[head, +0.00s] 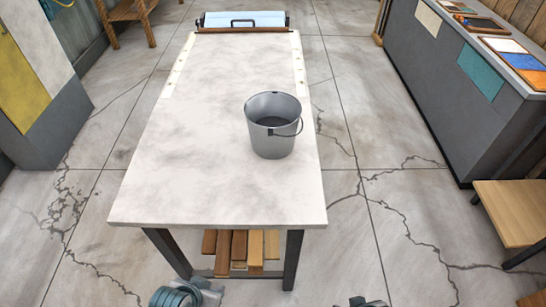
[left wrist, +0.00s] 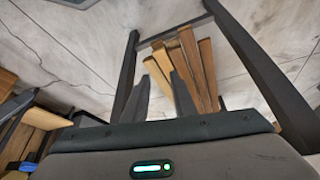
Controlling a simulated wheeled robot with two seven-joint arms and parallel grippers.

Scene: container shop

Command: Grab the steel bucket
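The steel bucket (head: 273,125) is grey and stands upright on the right half of the pale table (head: 210,185). Its dark handle hangs down on its right side, and it looks empty. My left gripper shows in the left wrist view (left wrist: 159,77) with its two dark fingers apart and nothing between them. It is low, before the table's front, facing the wooden planks under the table and away from the bucket. The fingers of my right gripper do not show.
Wooden planks (head: 238,246) lie under the table between its dark legs. A blue-topped case (head: 243,19) is at the table's far end. A grey counter (head: 462,80) and a wooden bench (head: 515,210) stand at right. The tabletop around the bucket is clear.

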